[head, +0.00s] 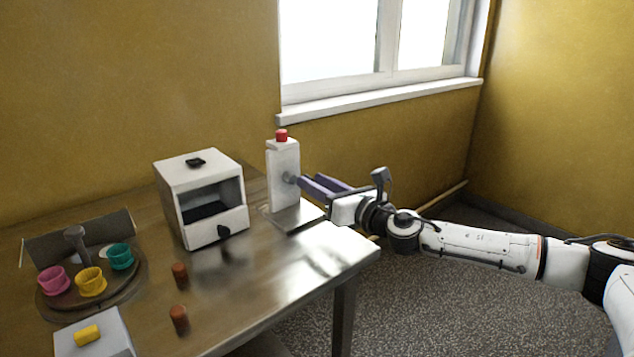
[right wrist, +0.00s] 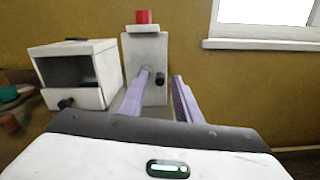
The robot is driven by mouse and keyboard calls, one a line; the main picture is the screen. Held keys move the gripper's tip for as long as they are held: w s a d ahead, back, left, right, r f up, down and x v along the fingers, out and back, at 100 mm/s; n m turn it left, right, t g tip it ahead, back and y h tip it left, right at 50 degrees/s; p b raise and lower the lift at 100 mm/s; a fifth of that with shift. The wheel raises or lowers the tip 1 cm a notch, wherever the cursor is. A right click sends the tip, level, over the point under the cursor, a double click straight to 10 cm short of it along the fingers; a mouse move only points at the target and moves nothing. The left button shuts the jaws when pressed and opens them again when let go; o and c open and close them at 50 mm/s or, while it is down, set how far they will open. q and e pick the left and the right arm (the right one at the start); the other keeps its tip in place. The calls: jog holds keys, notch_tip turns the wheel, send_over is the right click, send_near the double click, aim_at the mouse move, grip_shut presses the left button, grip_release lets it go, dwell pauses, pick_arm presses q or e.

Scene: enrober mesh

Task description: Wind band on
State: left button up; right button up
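A white upright post (head: 284,172) with a red cap (head: 281,135) stands on a flat plate near the table's back right corner. A small dark knob (right wrist: 160,78) is on the face of the post; a greyish knob (head: 289,179) shows on its right side in the head view. My right gripper (head: 311,180) reaches in from the right with two purple fingers pointing at the post. In the right wrist view the fingers are apart (right wrist: 161,75), with the knob seen between their tips; contact cannot be told. My left gripper is not in view. No separate band can be made out.
A white box (head: 198,174) with a dark opening and a front knob stands left of the post. A round tray (head: 127,291) holds pink, yellow and teal cups. A white block (head: 110,336) bears a yellow piece.

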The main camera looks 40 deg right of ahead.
jog(key=c, duration=0.7)
grip_shut()
jog(key=shift+f+m, duration=0.15)
jog(key=shift+m, duration=0.15)
